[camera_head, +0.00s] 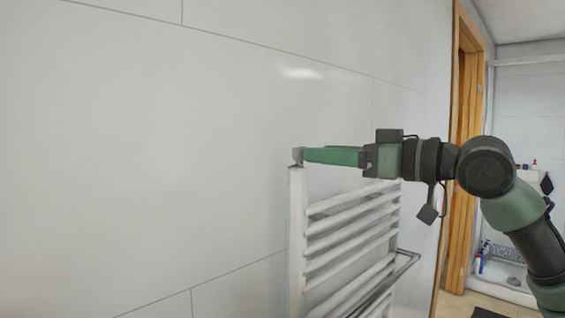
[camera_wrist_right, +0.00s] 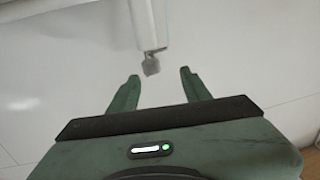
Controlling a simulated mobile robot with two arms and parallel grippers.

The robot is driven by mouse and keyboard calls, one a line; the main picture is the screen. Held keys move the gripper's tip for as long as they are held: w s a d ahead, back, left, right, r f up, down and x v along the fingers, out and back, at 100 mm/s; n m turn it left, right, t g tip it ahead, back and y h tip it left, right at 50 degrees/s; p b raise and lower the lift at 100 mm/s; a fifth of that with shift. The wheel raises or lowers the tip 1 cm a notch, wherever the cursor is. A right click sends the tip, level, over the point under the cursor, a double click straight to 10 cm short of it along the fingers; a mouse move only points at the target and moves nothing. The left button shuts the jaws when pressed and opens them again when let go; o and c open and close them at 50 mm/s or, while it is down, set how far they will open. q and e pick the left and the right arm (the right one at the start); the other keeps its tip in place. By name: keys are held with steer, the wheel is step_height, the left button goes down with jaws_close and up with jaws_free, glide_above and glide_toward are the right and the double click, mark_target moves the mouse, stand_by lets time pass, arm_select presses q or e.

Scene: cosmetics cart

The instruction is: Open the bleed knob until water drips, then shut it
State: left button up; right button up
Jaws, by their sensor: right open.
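The bleed knob (camera_head: 297,155) is a small grey piece on top of the left post of a white towel radiator (camera_head: 297,230). In the right wrist view the knob (camera_wrist_right: 151,66) shows at the end of the white post (camera_wrist_right: 146,25). My right gripper (camera_head: 303,156) comes in from the right at the height of the knob, its tips close to it. In the wrist view the two green fingers of this gripper (camera_wrist_right: 159,73) are apart, with the knob between or just beyond their tips. Contact cannot be made out, and no water shows. My left gripper is not in view.
The radiator's white bars and a metal towel rail (camera_head: 405,262) lie below my right arm. A tiled wall (camera_head: 130,140) stands behind. A wooden door frame (camera_head: 462,150) and a shower area (camera_head: 510,250) are at the right. The space left of the radiator is clear.

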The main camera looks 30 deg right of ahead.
mark_target(300, 152)
steer(key=p+x, duration=0.1)
steer(key=x, duration=0.2)
steer(key=d+p+x, duration=0.1)
steer(key=p+x, duration=0.1)
steer(key=x, duration=0.2)
steer(key=shift+w, duration=0.25)
steer(key=shift+w+f, duration=0.1)
steer(key=shift+f, duration=0.05)
steer(key=shift+d, duration=0.15)
steer(key=shift+c, duration=0.9)
jaws_close()
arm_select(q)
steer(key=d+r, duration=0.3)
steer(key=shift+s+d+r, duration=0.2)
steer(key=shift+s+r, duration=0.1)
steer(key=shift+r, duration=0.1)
